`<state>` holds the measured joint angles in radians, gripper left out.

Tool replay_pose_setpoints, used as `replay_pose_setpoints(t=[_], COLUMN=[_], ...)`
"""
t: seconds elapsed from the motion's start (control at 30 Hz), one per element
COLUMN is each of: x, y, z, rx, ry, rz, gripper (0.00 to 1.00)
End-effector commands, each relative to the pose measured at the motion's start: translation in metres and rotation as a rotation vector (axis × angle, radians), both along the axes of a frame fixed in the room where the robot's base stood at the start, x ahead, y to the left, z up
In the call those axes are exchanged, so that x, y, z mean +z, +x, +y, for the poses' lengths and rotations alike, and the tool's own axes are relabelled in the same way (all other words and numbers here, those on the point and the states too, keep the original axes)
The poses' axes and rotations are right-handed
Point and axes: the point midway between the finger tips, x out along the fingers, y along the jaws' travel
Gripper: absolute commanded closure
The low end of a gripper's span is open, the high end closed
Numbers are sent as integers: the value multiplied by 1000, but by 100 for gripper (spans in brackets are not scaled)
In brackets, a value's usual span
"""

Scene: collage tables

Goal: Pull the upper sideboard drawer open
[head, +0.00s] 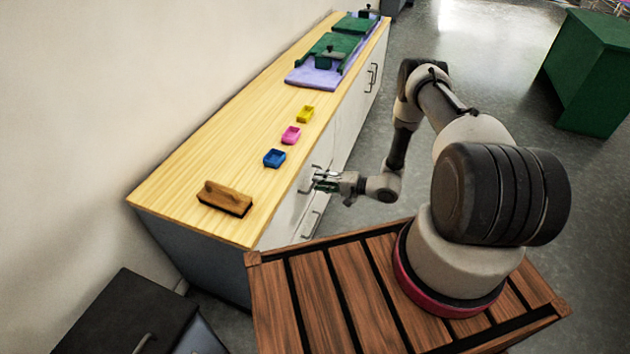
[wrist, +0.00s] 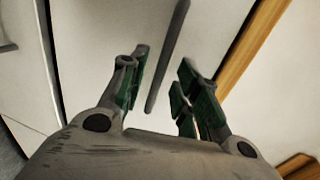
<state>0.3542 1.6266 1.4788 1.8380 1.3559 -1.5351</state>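The sideboard (head: 160,187) has a pale wooden top and white fronts. Its upper drawer (wrist: 95,30) fills much of the wrist view and looks shut. The upper drawer's grey bar handle (wrist: 168,55) lies between my gripper's fingers in that view, with a gap on either side. My gripper (wrist: 164,62) is open, with green pads, and does not appear to touch the handle. In the head view my gripper (head: 322,181) is at the sideboard's front, partly covering the upper handle. The lower drawer's handle (head: 311,225) shows below it.
A black cabinet (head: 125,315) is at front left, a green one (head: 590,75) at right.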

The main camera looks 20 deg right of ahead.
Motion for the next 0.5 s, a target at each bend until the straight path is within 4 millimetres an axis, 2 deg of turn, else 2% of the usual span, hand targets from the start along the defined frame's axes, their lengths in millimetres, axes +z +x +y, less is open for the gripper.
replay_pose_setpoints(t=[0.2, 0.5], x=[-5, -6], y=[13, 15], z=[19, 21], rx=[1, 1], ry=[-1, 0], rz=[1, 2], gripper=[68, 68])
